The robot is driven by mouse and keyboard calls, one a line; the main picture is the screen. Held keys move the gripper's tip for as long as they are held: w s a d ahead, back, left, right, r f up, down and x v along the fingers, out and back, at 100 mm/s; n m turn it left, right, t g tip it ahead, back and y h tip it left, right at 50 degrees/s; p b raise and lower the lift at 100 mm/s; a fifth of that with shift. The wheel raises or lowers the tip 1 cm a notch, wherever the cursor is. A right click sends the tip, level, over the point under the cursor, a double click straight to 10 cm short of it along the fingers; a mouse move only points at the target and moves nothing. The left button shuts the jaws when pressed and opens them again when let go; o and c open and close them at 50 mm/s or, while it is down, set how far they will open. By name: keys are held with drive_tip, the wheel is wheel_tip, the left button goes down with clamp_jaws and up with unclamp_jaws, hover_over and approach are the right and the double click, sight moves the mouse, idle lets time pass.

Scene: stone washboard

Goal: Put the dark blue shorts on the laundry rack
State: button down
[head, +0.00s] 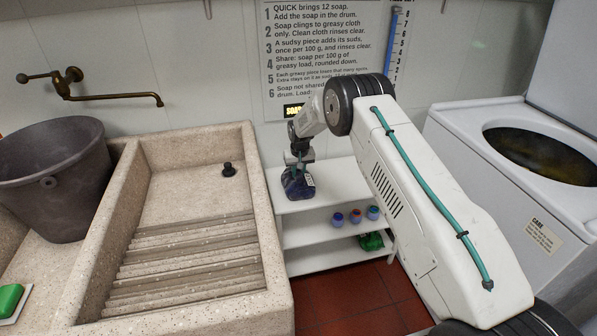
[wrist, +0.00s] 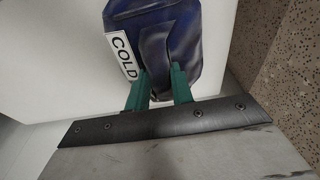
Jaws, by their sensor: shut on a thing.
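The dark blue shorts (head: 297,186) are a bundled dark cloth at the left end of the white rack's top shelf (head: 338,178). In the wrist view the shorts (wrist: 180,40) fill the top middle, with a white tag reading COLD (wrist: 121,55). My gripper (head: 299,170) points down at them. Its green fingers (wrist: 158,80) are shut on a fold of the cloth. The shorts are over or on the white shelf; whether they rest their full weight on it I cannot tell.
The speckled stone sink with its washboard (head: 185,255) stands close left of the rack. Small coloured jars (head: 355,216) and a green item (head: 371,241) are on lower shelves. A white washing machine (head: 500,170) is at right, a grey bucket (head: 55,180) at left. The top shelf's right part looks clear.

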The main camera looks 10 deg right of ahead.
drive_tip(key=c, duration=1.2)
unclamp_jaws()
drive_tip(key=s+d+r, duration=0.1)
drive_tip(key=s+r, duration=0.3)
drive_tip(key=r, duration=0.6)
drive_tip(key=s+r, duration=0.4)
drive_tip(key=r, duration=0.6)
drive_tip(key=s+d+r, duration=0.1)
drive_tip(key=s+r, duration=0.4)
drive_tip(key=r, duration=0.5)
drive_tip(key=s+d+r, duration=0.1)
drive_tip(key=s+r, duration=1)
drive_tip(key=s, duration=0.4)
drive_tip(key=s+d, duration=0.1)
drive_tip(key=s, duration=3.2)
drive_tip(key=shift+s+d+g, duration=0.15)
drive_tip(key=shift+g, duration=0.15)
